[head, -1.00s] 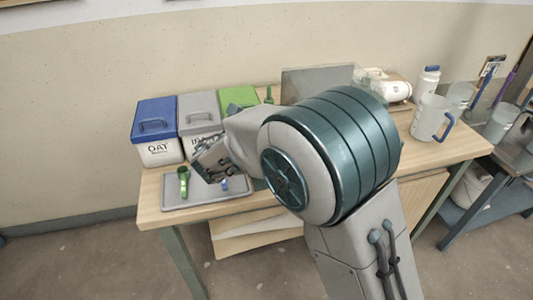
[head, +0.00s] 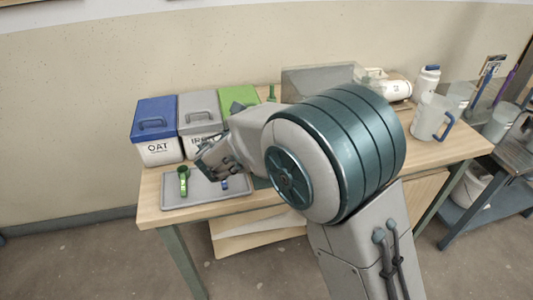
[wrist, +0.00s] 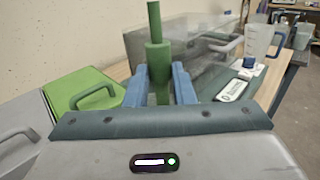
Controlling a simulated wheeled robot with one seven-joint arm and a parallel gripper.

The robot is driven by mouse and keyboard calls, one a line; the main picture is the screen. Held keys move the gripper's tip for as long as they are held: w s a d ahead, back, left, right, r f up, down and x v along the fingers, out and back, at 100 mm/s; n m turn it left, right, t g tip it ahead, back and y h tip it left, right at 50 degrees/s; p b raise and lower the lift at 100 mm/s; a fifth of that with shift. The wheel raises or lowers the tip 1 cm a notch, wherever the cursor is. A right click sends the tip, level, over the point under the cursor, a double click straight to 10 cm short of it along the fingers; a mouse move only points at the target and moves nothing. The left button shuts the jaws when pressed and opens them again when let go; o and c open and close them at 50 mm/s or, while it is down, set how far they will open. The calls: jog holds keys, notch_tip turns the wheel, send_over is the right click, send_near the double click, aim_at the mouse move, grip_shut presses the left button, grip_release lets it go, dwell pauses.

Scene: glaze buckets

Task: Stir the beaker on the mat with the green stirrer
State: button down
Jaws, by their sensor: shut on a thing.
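My gripper (wrist: 160,88) is shut on the green stirrer (wrist: 155,52), which stands upright between its blue fingers in the wrist view. The stirrer's lower end is hidden behind my gripper body. In the head view my arm hides the fingers, and only the green top of the stirrer (head: 271,92) shows above it. A clear jug-like beaker with a blue handle (head: 432,118) stands at the right of the table, and it also shows in the wrist view (wrist: 262,42). Anything behind my arm is hidden.
Lidded bins in blue (head: 156,128), grey (head: 199,112) and green (head: 238,97) line the table's back left. A grey tray (head: 205,200) holds a green scoop (head: 183,180) and a small blue item. A transparent box (wrist: 195,45) stands beyond the stirrer. A white bottle (head: 427,83) stands back right.

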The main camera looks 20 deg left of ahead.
jog(key=shift+a, duration=0.1)
jog(key=shift+s+a, duration=0.65)
jog(key=shift+a, duration=0.35)
jog(key=shift+w+d, duration=0.35)
jog(key=shift+d, duration=0.2)
jog(key=shift+w+d, duration=0.3)
jog(key=shift+d, duration=0.2)
jog(key=shift+s+a, duration=0.35)
jog(key=shift+a, duration=0.2)
jog(key=shift+s+a, duration=0.3)
jog(key=shift+a, duration=0.2)
jog(key=shift+d, duration=0.1)
jog(key=shift+w+d, duration=0.65)
jog(key=shift+d, duration=0.3)
